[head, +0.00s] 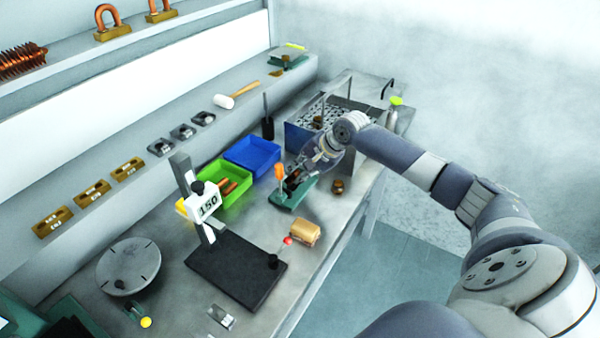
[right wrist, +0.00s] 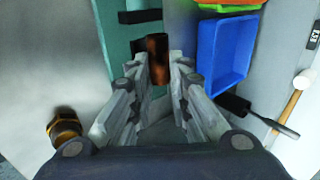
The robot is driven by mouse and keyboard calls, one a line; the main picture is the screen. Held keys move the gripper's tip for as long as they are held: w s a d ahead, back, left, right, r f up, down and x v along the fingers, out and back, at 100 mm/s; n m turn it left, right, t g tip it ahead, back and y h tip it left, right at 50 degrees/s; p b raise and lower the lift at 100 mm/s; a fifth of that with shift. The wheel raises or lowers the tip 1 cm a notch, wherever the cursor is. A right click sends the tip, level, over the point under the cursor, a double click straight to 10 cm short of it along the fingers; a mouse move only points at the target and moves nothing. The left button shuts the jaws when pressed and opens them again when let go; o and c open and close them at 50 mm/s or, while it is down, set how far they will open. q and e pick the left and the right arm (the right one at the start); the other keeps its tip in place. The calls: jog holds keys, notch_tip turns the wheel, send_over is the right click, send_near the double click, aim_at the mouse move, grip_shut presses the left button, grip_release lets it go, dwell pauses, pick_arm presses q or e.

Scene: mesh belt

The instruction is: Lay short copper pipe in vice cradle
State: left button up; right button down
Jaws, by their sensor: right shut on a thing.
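The short copper pipe (right wrist: 157,60) is between the fingertips of my right gripper (right wrist: 160,72) in the right wrist view. The gripper is shut on it. In the head view my right gripper (head: 300,178) is at the green vice (head: 288,202), and its fingers largely hide the pipe. The green vice body also shows in the right wrist view (right wrist: 112,22), with dark jaw bars beside the pipe's far end. I cannot tell whether the pipe touches the cradle. My left gripper is not in view.
A blue bin (head: 252,153) and a green bin (head: 224,186) with copper pieces stand left of the vice. A brass fitting (head: 338,187) is right of it, near the bench edge. A black gauge stand (head: 236,272) and a tan block (head: 306,233) are nearer. A mesh-topped unit (head: 335,122) stands behind.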

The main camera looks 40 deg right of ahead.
jog(key=shift+s+a+f, duration=0.1)
jog(key=shift+s+f, duration=0.25)
jog(key=shift+f, duration=0.3)
jog(key=shift+s+f, duration=0.1)
jog(key=shift+f, duration=0.15)
jog(key=c, duration=1.4)
grip_release()
jog(key=shift+w+f, duration=0.1)
jog(key=shift+w, duration=0.15)
jog(key=shift+r, duration=0.35)
jog(key=v, duration=1.1)
jog(key=shift+s+r, duration=0.15)
